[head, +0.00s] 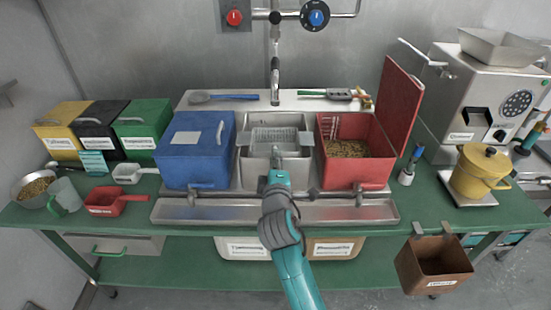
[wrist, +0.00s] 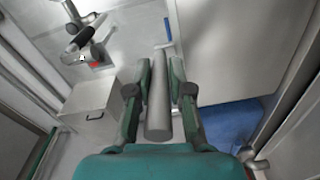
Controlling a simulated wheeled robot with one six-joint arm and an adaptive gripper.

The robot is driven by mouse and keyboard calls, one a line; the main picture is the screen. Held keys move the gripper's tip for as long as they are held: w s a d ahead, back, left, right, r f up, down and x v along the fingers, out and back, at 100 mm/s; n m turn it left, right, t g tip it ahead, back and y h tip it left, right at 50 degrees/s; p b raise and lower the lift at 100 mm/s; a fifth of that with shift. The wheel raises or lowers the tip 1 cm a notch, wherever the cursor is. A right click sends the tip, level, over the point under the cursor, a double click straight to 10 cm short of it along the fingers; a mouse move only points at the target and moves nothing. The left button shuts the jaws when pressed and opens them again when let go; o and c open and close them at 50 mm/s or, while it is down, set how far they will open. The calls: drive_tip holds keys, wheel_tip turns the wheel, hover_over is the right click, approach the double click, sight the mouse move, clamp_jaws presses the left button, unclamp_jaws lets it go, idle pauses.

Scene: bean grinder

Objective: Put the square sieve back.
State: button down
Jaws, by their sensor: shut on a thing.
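The square sieve (head: 273,134) is a grey mesh basket with side flanges. In the head view it is level over the middle sink basin, between the blue bin and the red bin. I cannot tell whether its flanges touch the rim. My gripper (head: 278,158) is just in front of it, on the near side. In the wrist view my gripper (wrist: 157,95) is shut around a grey round bar (wrist: 158,112), which looks like the sieve's handle. The mesh cannot be made out there. My gripper and wrist hide the near part of the basin.
A blue lidded bin (head: 195,155) stands left of the sink. A red bin (head: 350,160) with beans and a raised lid stands right. A tap (head: 275,85) hangs behind the sieve. Utensils (head: 222,97) lie on the back ledge. A yellow pot (head: 478,178) stands far right.

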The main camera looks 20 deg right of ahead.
drive_tip(key=shift+f, duration=0.15)
drive_tip(key=c, duration=1.1)
unclamp_jaws()
drive_tip(key=shift+o, duration=0.2)
drive_tip(key=shift+r, duration=0.5)
drive_tip(key=v, duration=1.2)
drive_tip(key=shift+r, duration=0.15)
